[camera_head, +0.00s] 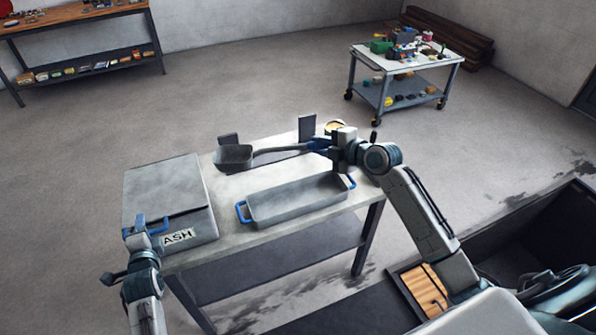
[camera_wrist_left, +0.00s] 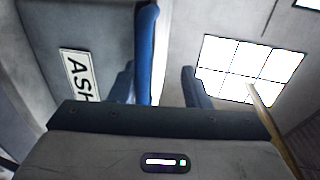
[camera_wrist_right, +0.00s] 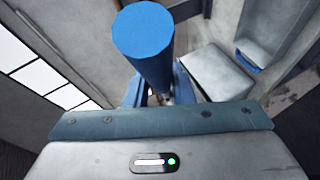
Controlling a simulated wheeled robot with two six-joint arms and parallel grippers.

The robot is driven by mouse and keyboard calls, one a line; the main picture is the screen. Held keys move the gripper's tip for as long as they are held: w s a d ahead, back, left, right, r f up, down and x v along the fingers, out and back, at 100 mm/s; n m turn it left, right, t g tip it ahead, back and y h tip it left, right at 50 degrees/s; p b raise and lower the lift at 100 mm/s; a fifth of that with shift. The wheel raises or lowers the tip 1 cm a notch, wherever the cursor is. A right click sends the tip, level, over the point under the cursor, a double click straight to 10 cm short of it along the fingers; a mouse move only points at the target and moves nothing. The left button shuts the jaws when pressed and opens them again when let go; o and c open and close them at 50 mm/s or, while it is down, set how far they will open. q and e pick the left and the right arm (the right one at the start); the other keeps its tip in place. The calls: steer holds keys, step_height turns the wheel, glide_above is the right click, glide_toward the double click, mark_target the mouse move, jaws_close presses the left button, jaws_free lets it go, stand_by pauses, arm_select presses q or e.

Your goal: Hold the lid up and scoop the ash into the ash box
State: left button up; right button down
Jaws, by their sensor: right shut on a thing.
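The grey ash box (camera_head: 165,188) stands at the left end of the table, its ASH label facing front. Its lid lies shut on top, with a blue handle (camera_head: 158,227) at the front edge. My left gripper (camera_head: 141,232) is open at this handle; in the left wrist view the handle (camera_wrist_left: 147,50) shows between the fingers. My right gripper (camera_head: 333,146) is shut on the blue grip of the scoop (camera_head: 234,156), whose grip end also fills the right wrist view (camera_wrist_right: 143,40). The scoop's pan points left, behind the grey tray (camera_head: 300,203). I cannot tell whether the pan holds ash.
The tray has blue end handles and sits near the table's front edge. Two dark upright plates (camera_head: 307,127) stand at the table's back edge, near a round yellow-topped tin (camera_head: 334,126). A wheeled cart (camera_head: 405,62) and a shelf bench stand farther back.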

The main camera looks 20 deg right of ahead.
arm_select(q)
steer(key=shift+r, duration=0.1)
arm_select(e)
steer(key=shift+r, duration=0.1)
arm_select(q)
steer(key=shift+s+r+p, duration=0.1)
steer(key=shift+s+p, duration=0.2)
arm_select(e)
steer(key=shift+r, duration=0.25)
steer(key=shift+w+r+p, duration=0.1)
steer(key=shift+r+p, duration=0.65)
steer(key=shift+p, duration=0.1)
steer(key=shift+s+f+b, duration=0.15)
steer(key=shift+s+b, duration=0.1)
steer(key=shift+b, duration=0.1)
arm_select(q)
steer(key=v, duration=1.1)
steer(key=shift+s, duration=0.15)
arm_select(e)
steer(key=shift+w, duration=0.1)
steer(key=shift+f, duration=0.1)
